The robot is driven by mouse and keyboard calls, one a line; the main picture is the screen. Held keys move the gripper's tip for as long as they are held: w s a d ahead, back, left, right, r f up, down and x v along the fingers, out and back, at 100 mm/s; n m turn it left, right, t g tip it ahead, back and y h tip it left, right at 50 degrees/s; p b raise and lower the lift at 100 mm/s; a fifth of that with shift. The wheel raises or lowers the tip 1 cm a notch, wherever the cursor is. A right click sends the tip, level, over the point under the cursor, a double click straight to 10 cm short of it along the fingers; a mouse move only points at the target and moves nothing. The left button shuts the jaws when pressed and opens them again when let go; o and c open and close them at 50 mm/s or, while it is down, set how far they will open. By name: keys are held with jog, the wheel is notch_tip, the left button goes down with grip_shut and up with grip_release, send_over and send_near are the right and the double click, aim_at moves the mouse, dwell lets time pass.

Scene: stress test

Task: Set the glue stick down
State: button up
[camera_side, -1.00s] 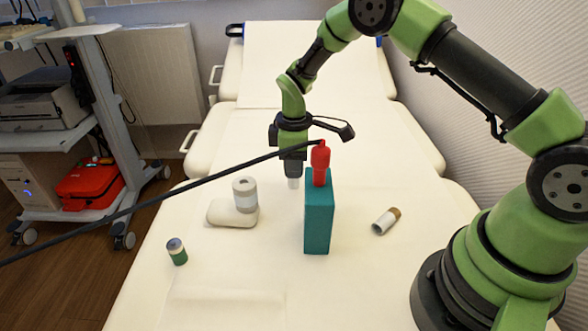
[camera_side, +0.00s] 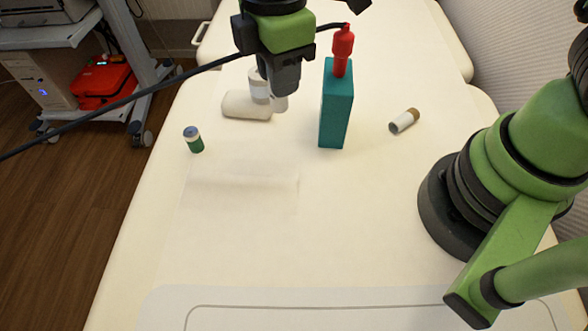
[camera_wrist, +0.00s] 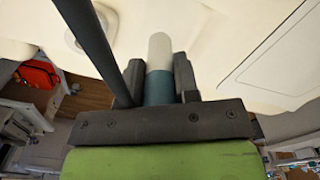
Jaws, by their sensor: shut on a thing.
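My gripper (camera_side: 280,92) is shut on the glue stick and holds it above the white padded bed (camera_side: 250,240). In the wrist view the glue stick (camera_wrist: 159,62), with a white end and a teal body, is between the jaws (camera_wrist: 160,85). Its white end points away from the wrist. In the side view the jaws hide most of it and only a pale tip shows below them.
A teal block (camera_side: 336,104) with a red cabled tool (camera_side: 342,48) stands right of my gripper. A brown-ended white cylinder (camera_side: 404,121) lies farther right. The front is clear beside an outlined pad (camera_side: 330,298).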

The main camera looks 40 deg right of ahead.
jog(key=s+a+n, duration=0.4)
jog(key=s+a, duration=0.1)
jog(key=s, duration=0.4)
jog(key=shift+n, duration=0.3)
jog(key=shift+s+a+f, duration=0.1)
jog(key=shift+a+f, duration=0.05)
jog(key=shift+f, duration=2.35)
jog(key=shift+s+a+f, duration=0.1)
jog(key=shift+a+f, duration=0.05)
jog(key=shift+f, duration=2.35)
jog(key=shift+f, duration=0.1)
jog(key=o, duration=0.9)
notch_tip(320, 180, up, 12)
jog(key=shift+r, duration=0.2)
